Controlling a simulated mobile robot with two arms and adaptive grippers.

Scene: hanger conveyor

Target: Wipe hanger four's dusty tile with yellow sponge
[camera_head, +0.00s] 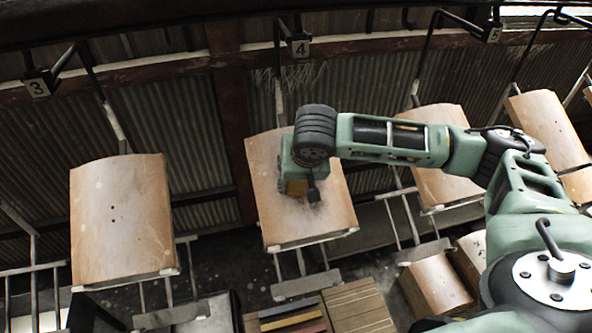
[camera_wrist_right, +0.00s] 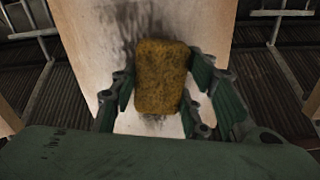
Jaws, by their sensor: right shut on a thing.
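Hanger four's tile (camera_head: 331,215), under the number plate marked 4 (camera_head: 300,48), is a curved tan tile with a dark smudge near its middle. In the right wrist view the tile (camera_wrist_right: 85,45) shows dark dust (camera_wrist_right: 140,25) above and around the sponge. My right gripper (camera_wrist_right: 160,85) is shut on the yellow sponge (camera_wrist_right: 161,78), which lies over the tile's face; whether it touches cannot be told. In the head view my right gripper (camera_head: 297,182) covers the tile's centre and most of the sponge. My left gripper is not in view.
Tan tiles hang at hanger three (camera_head: 122,222), to the left, and hanger five (camera_head: 442,165), to the right. Another tile (camera_head: 548,130) hangs farther right. Stacked boards (camera_head: 357,307) and more tiles (camera_head: 437,285) lie below. Metal rods hold the tiles.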

